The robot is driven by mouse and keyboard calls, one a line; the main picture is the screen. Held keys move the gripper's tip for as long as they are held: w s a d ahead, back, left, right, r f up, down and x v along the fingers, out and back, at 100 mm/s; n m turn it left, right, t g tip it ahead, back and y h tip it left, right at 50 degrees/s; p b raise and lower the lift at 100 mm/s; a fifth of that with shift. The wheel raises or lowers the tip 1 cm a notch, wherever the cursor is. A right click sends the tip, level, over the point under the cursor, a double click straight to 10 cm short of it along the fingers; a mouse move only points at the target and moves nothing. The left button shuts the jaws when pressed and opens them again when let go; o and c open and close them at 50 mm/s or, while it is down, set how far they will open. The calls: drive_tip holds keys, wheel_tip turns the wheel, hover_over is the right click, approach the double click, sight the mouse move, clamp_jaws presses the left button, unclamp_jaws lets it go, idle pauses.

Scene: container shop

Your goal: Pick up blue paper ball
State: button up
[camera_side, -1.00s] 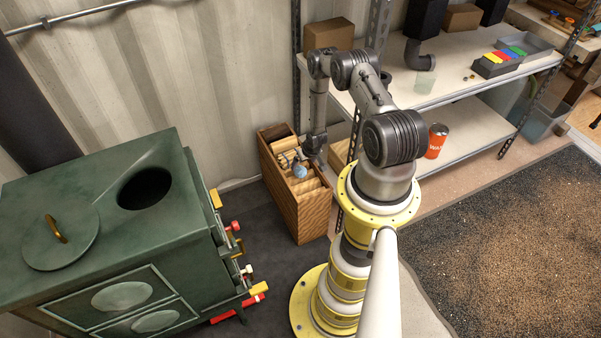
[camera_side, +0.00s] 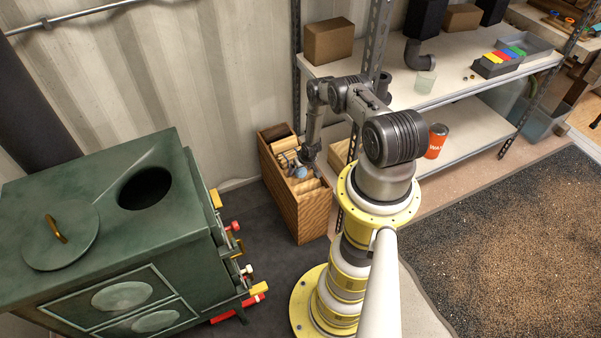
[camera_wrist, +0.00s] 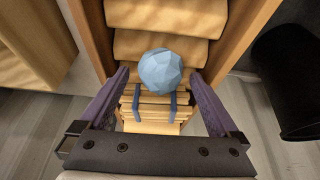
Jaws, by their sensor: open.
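The blue paper ball (camera_wrist: 161,71) is a faceted light-blue ball. It rests on wooden pieces inside the tall wooden box, and it also shows in the side view (camera_side: 300,172). My gripper (camera_wrist: 160,76) is open, with one finger on each side of the ball in the wrist view. The ball lies at fingertip level in that picture, and a gap shows on both sides. I cannot tell how far the fingertips are above it. In the side view my gripper (camera_side: 303,158) reaches down into the top of the box.
The wooden box (camera_side: 303,219) has high walls close around my gripper and holds wood pieces. A green stove (camera_side: 100,230) stands to the left. A metal shelf (camera_side: 470,80) with an orange can (camera_side: 436,141) stands behind and right. A dark cylinder (camera_wrist: 288,82) is right of the box.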

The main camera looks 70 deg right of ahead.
drive_tip(key=c, duration=1.4)
drive_tip(key=shift+r, duration=0.1)
